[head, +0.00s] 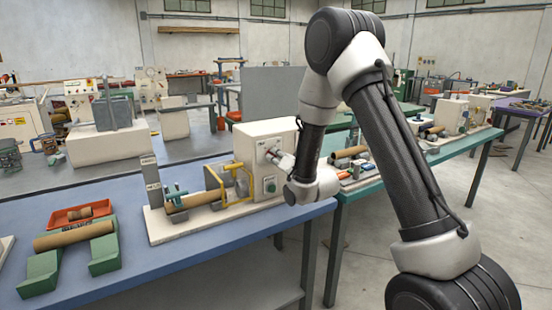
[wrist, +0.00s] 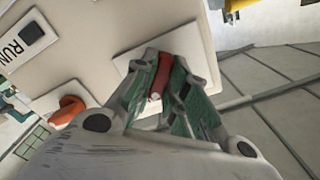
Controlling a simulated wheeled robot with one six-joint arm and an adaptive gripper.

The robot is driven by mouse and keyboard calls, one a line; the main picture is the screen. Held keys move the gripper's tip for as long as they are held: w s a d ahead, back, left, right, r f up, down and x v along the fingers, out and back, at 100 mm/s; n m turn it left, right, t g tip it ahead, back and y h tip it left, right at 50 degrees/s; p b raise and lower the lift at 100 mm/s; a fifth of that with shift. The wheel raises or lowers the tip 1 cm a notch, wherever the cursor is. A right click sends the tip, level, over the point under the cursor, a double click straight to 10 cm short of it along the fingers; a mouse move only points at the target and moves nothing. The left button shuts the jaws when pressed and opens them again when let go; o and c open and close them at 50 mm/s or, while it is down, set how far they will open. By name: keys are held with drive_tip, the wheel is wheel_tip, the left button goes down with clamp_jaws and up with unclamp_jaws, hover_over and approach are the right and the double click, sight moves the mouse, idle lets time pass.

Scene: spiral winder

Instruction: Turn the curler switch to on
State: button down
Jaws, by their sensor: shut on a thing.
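The spiral winder's cream control box (head: 252,138) stands at the right end of its base on the blue table. My gripper (head: 272,153) reaches its front face from the right. In the wrist view my gripper (wrist: 166,92) has its green-padded fingers shut on a red lever (wrist: 161,72), which I take to be the curler switch. The lever is on a pale square plate (wrist: 122,62). The fingers hide part of it, and I cannot read any on or off marking.
An orange-red knob (wrist: 68,110) and a RUN label (wrist: 16,46) are on the same face. A green button (head: 270,186) sits below my gripper in the head view. A yellow guard (head: 240,187) and a brown tube (head: 190,202) lie to the left.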

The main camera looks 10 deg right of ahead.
drive_tip(key=c, duration=1.4)
unclamp_jaws()
drive_tip(key=shift+c, duration=0.2)
drive_tip(key=shift+s, duration=0.15)
drive_tip(key=v, duration=0.7)
drive_tip(key=shift+s+d, duration=0.1)
